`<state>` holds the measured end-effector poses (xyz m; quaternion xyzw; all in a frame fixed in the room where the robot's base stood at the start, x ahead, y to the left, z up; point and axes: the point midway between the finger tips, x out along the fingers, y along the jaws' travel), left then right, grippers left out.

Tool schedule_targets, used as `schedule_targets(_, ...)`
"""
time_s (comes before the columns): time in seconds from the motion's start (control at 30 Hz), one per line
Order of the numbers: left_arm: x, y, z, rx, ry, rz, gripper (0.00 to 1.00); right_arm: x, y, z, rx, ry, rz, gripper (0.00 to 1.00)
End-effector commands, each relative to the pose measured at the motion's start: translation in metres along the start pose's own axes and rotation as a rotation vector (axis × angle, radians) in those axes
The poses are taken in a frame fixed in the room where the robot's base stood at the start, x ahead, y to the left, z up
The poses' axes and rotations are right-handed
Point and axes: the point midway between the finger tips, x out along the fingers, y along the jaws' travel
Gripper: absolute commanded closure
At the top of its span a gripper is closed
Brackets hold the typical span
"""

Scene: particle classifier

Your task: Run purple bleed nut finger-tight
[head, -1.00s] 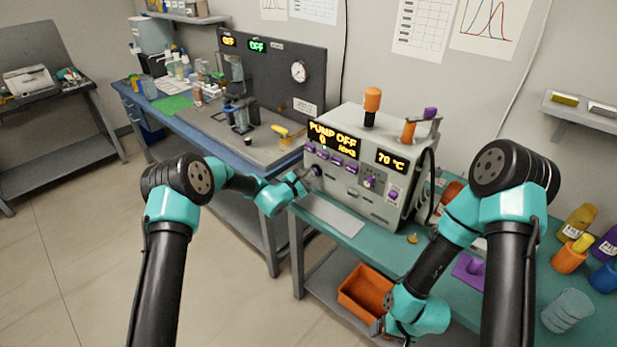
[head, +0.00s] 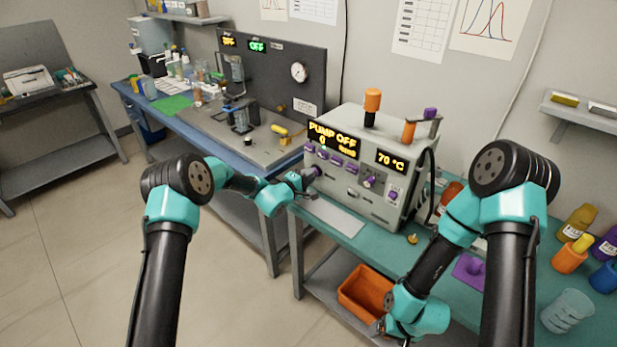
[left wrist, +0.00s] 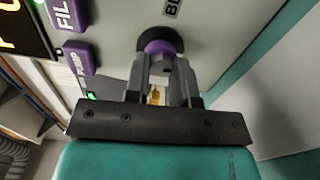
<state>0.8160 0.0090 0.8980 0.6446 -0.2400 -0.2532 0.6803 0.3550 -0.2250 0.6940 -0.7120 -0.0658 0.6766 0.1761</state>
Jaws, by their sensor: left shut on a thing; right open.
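The purple bleed nut (left wrist: 160,42) sits on the front face of the grey instrument, under a label whose visible letters are "BL", in the left wrist view. My left gripper (left wrist: 163,60) is shut on it, one finger on each side. In the head view the left gripper (head: 306,180) is at the lower left of the instrument's front (head: 345,172), and the nut is small there. How far the nut is threaded on cannot be told. My right gripper (head: 380,326) is open by the orange bin, its fingers small and partly hidden by my wrist.
The instrument stands on a teal bench (head: 337,222) and its display (head: 333,139) reads PUMP OFF. Purple buttons (left wrist: 80,57) are close to the left gripper. An orange bin (head: 366,290) is on the lower shelf. Bottles and a beaker (head: 567,311) stand at the right.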

Motion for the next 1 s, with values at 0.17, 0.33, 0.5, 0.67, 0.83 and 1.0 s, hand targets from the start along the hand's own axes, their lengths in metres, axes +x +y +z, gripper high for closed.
schedule_targets(0.17, -0.0012, -0.0013, -0.0001, 0.044, -0.001, -0.002, 1.00, 0.0000, 0.0000, 0.0000, 0.000, 0.000, 0.000, 0.12)
schedule_targets(0.33, -0.0012, -0.0013, -0.0002, 0.055, -0.001, -0.002, 1.00, 0.0000, 0.0000, 0.0000, 0.000, 0.000, 0.000, 0.12)
schedule_targets(0.5, -0.0013, -0.0014, -0.0004, 0.055, -0.001, -0.003, 1.00, 0.0000, 0.0000, 0.0000, 0.000, 0.000, 0.000, 0.12)
schedule_targets(0.67, -0.0013, -0.0015, -0.0005, 0.054, 0.000, -0.003, 0.70, 0.0000, 0.0000, 0.0000, 0.000, 0.000, 0.000, 0.12)
schedule_targets(0.83, -0.0008, -0.0009, -0.0003, 0.054, 0.000, -0.002, 0.54, 0.0000, 0.0000, 0.0000, 0.000, 0.000, 0.000, 0.12)
schedule_targets(1.0, -0.0005, -0.0005, -0.0002, 0.054, 0.000, -0.001, 0.51, 0.0000, 0.0000, 0.0000, 0.000, 0.000, 0.000, 0.12)
